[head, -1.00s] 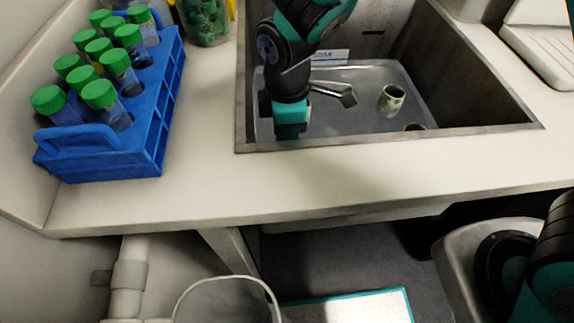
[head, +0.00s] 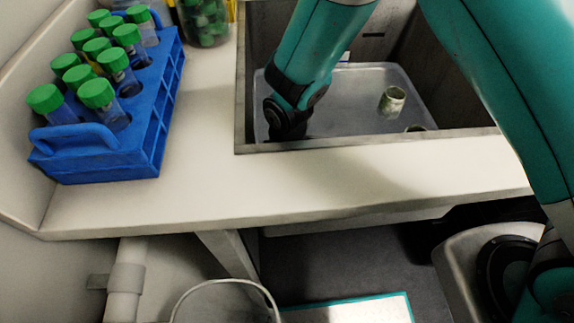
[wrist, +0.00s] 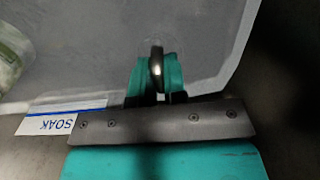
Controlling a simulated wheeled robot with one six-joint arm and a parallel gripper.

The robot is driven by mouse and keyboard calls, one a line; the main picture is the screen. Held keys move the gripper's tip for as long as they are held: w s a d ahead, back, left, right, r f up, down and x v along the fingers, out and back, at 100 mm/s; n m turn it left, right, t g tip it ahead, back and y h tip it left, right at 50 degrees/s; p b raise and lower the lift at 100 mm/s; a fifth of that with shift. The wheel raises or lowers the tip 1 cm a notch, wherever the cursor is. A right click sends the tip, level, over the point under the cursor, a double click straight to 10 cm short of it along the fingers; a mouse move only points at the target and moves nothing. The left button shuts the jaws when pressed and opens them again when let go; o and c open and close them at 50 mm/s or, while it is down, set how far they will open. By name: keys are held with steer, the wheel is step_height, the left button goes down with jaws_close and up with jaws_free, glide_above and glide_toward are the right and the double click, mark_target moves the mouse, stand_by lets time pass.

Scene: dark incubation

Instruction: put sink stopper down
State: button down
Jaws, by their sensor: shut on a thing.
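The sink stopper (wrist: 156,66) shows in the wrist view as a dark, shiny, rounded edge between the teal fingertips. My gripper (wrist: 157,76) is shut on it. Below it in that view lies the pale grey tray (wrist: 95,50), near the tray's edge; whether the stopper touches the tray I cannot tell. In the head view my arm reaches down into the left part of the sink (head: 465,138), and it hides the gripper and the stopper. The tray (head: 350,90) lies in the sink there.
A greenish cup (head: 392,101) stands in the tray, with another rim (head: 415,128) near the sink's front wall. A "SOAK" label (wrist: 58,123) sits by the tray. A blue rack (head: 150,130) of green-capped tubes is left on the counter (head: 300,185), whose front strip is clear.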

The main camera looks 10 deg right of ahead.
steer(key=shift+f, duration=0.15)
steer(key=c, duration=1.2)
jaws_free()
steer(key=shift+o, duration=0.2)
step_height(320, 180, up, 12)
steer(key=s+d+r+m+y, duration=0.2)
steer(key=s+d+r+m, duration=0.3)
steer(key=s+r, duration=0.2)
steer(key=s+d+r+m+y, duration=0.2)
steer(key=s+d+r+m, duration=0.3)
steer(key=r, duration=0.6)
steer(key=s+m, duration=0.1)
steer(key=s, duration=0.1)
steer(key=shift+s+d+p, duration=0.35)
steer(key=shift+s, duration=0.05)
